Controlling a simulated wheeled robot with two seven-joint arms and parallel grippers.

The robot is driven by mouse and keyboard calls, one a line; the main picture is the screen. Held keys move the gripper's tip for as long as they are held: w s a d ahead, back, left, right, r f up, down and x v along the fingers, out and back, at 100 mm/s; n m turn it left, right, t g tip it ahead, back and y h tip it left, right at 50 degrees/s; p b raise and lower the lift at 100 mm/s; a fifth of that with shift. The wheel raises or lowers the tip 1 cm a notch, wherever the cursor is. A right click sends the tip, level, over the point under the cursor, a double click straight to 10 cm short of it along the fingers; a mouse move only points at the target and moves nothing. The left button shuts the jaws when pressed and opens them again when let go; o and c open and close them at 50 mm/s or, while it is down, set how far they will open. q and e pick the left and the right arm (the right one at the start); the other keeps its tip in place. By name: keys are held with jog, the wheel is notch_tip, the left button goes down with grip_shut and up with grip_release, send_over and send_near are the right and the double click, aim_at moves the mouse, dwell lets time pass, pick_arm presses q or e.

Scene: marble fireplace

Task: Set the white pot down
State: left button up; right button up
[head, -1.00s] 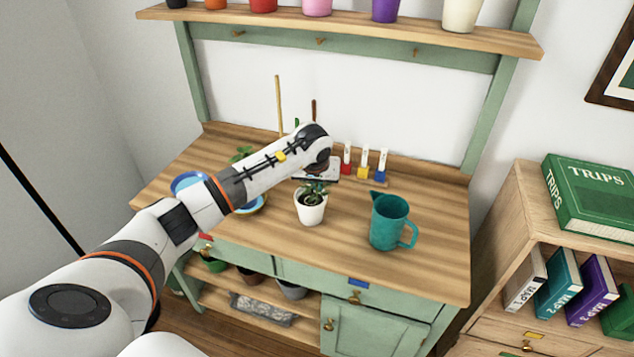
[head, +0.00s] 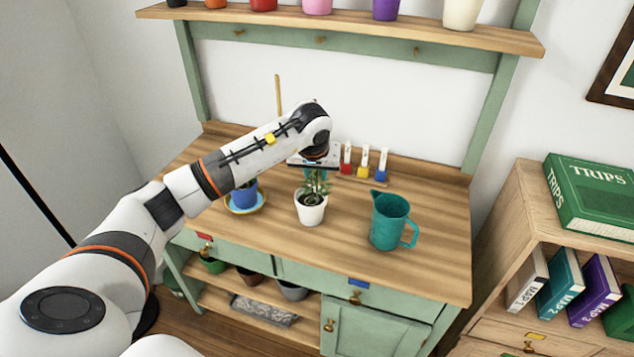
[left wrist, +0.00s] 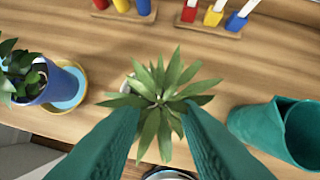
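The white pot (head: 311,213) stands upright on the wooden bench top (head: 345,255), with a spiky green plant in it. My left gripper (head: 316,174) is above it in the head view, its teal fingers at the plant's leaves. In the left wrist view the two teal fingers of the left gripper (left wrist: 163,107) are spread apart, with the plant (left wrist: 160,98) between and beyond their tips. The leaves hide most of the white pot there. The fingers do not visibly touch the pot. My right gripper is in neither view.
A teal jug (head: 388,224) stands to the right of the white pot. A blue pot (head: 244,194) on a yellow-rimmed saucer (head: 259,208) stands to the left. The front bench top is clear.

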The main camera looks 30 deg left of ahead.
pick_arm(q)
jog(key=v, duration=0.6)
jog(key=shift+r+b, duration=0.2)
jog(key=shift+b, duration=0.15)
jog(key=shift+s+d, duration=0.1)
